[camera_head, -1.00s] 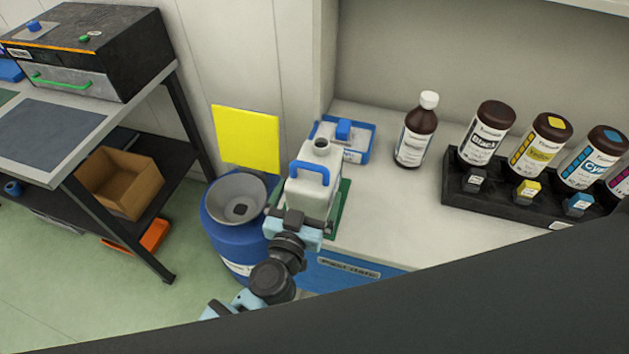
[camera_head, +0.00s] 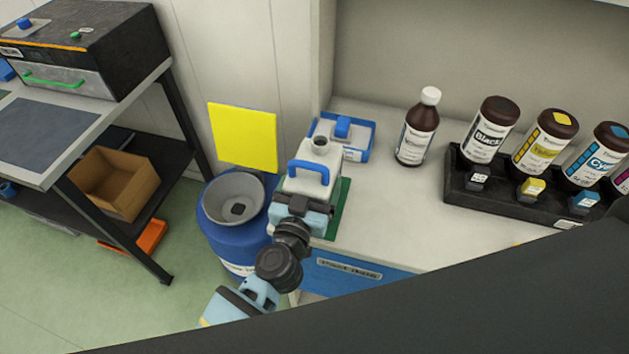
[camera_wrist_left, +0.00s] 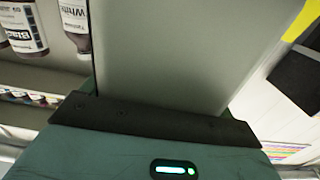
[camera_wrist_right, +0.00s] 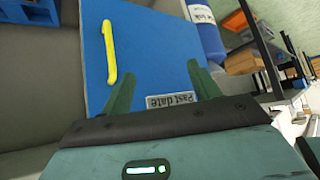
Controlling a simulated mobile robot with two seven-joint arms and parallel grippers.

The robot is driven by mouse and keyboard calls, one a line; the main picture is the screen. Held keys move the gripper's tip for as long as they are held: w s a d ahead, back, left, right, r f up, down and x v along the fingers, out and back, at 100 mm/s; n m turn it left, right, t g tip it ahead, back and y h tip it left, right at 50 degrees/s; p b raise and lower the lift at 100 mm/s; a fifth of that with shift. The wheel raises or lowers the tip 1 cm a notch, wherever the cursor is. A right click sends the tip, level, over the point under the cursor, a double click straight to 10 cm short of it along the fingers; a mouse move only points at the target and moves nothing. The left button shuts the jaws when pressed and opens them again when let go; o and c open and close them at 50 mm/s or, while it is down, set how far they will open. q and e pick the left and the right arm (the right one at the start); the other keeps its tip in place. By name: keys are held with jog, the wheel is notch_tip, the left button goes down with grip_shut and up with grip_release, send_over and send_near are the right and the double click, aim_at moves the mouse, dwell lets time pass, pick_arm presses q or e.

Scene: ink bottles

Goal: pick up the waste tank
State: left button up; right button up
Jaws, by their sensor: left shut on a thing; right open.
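The waste tank (camera_head: 313,180) is a white jug with a blue handle and a short grey neck. It is upright at the left end of the counter, over a green mat (camera_head: 340,208). My left gripper (camera_head: 303,207) is shut on the near side of the tank and hides its lower front. I cannot tell whether its base touches the mat. In the left wrist view the tank's pale wall (camera_wrist_left: 175,50) fills the middle, hiding the fingers. My right gripper (camera_wrist_right: 162,85) is open and empty in the right wrist view, before a blue drawer front (camera_wrist_right: 150,50).
A blue drum with a grey funnel (camera_head: 222,205) stands left of the tank, below a yellow panel (camera_head: 243,137). A blue tray (camera_head: 355,150) is behind it. A brown bottle (camera_head: 418,130) and a black rack (camera_head: 510,190) of ink bottles stand right. Counter between is clear.

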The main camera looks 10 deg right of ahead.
aim_at(312, 194)
pick_arm(q)
notch_tip(312, 194, up, 5)
jog(key=p, duration=0.3)
jog(key=shift+w+r, duration=0.1)
jog(key=shift+w, duration=0.05)
jog(key=s, duration=0.3)
jog(key=s+a+f, duration=0.1)
jog(key=s, duration=0.1)
jog(key=shift+s, duration=0.1)
jog(key=s, duration=0.3)
jog(key=s+a, duration=0.1)
jog(key=s, duration=0.3)
jog(key=s+a+r, duration=0.1)
jog(key=s, duration=0.2)
jog(key=shift+s+a, duration=0.1)
jog(key=shift+s, duration=0.3)
pick_arm(e)
jog(key=shift+t, duration=0.6)
jog(key=w+r, duration=0.3)
jog(key=r, duration=0.1)
jog(key=shift+w+d+r, duration=0.1)
jog(key=shift+w+d, duration=0.2)
jog(key=shift+d, duration=0.05)
